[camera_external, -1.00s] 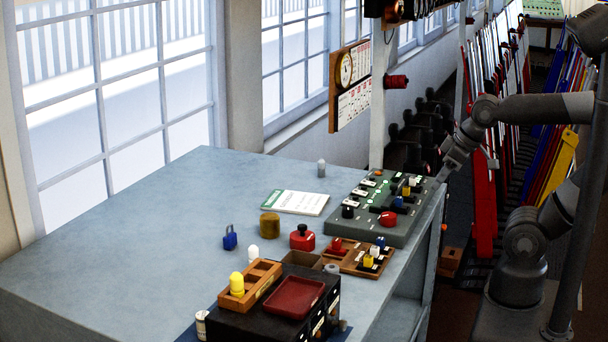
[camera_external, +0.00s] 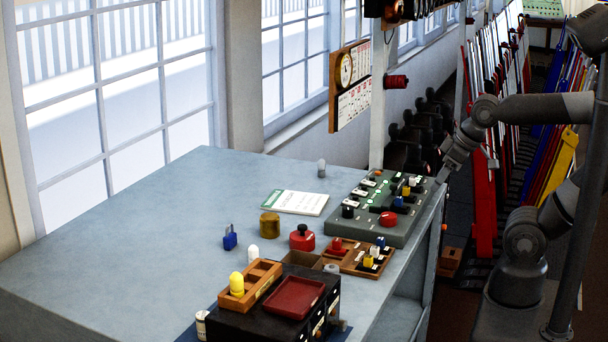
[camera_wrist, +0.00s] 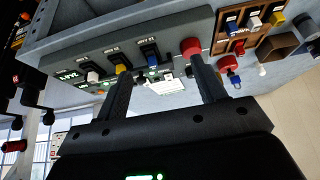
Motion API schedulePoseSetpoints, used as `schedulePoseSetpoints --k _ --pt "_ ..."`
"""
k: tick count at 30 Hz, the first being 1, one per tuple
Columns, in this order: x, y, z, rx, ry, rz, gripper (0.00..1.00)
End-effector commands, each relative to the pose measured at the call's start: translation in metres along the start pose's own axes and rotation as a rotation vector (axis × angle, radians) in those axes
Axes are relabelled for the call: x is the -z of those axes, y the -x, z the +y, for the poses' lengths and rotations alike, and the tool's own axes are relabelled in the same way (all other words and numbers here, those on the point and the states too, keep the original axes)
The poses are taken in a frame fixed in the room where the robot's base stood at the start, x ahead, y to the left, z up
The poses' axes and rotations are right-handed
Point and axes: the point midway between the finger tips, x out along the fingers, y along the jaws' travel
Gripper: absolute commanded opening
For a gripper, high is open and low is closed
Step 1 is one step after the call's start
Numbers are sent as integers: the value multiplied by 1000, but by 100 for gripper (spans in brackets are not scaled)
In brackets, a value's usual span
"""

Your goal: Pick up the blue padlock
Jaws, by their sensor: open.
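The blue padlock (camera_external: 230,241) stands on the grey-blue desk (camera_external: 130,245), left of a brass pot (camera_external: 269,225), with its shackle up. In the wrist view a small blue thing (camera_wrist: 236,81) beside the red pot (camera_wrist: 228,62) looks like the padlock, but it is too small to be sure. My gripper (camera_external: 444,174) is at the desk's right edge, beyond the switch panel and far from the padlock. In the wrist view my gripper (camera_wrist: 160,70) has its two fingers wide apart, with nothing held between them.
The grey switch panel (camera_external: 345,232) with a red knob (camera_external: 388,219) lies between my gripper and the padlock. A red pot (camera_external: 302,238), a white bulb-like piece (camera_external: 253,254), a wooden rack (camera_external: 265,272) and a black box (camera_external: 245,325) stand nearby. The desk's left side is clear.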

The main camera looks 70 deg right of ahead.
Motion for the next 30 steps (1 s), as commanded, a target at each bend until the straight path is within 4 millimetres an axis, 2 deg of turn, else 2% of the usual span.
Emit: schedulePoseSetpoints --k 5,14,23,30 --pt "24 2 -4 6 8 -7 64" --pt "126 -9 -32 25 39 -33 64" --pt "223 -48 -80 42 70 -56 64" --pt "287 -98 -132 53 98 -74 64"
